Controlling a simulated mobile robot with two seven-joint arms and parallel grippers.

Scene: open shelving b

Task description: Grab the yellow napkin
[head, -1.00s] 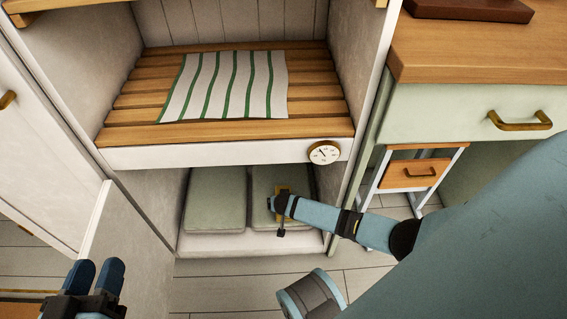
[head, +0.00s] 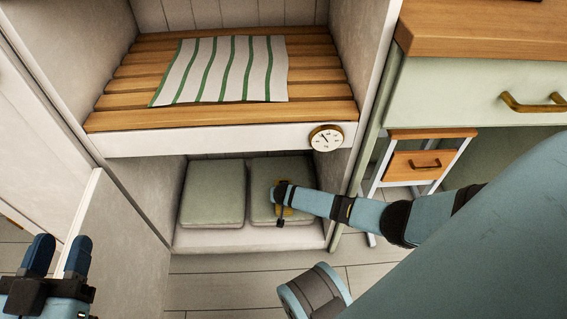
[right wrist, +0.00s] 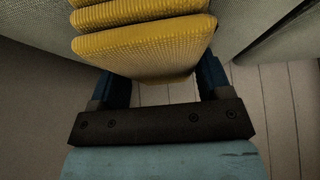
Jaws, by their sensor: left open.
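The yellow napkin (right wrist: 145,45) shows in the right wrist view as thick, textured yellow layers at the top. My right gripper (right wrist: 163,85) has its two dark blue fingers spread apart below the napkin; their tips are hidden behind it. In the head view the napkin (head: 286,212) is a small yellow patch, mostly covered by my right gripper (head: 281,200), over the right green cushion in the lower compartment. My left gripper (head: 60,245) is open and empty at the lower left, away from the napkin.
Two green cushions (head: 213,193) lie in the lower compartment. Above is a slatted shelf (head: 120,120) with a striped cloth (head: 225,70) and a round dial (head: 326,138) on its front edge. An open white door (head: 125,240) stands at the left. A green cabinet (head: 450,95) is at the right.

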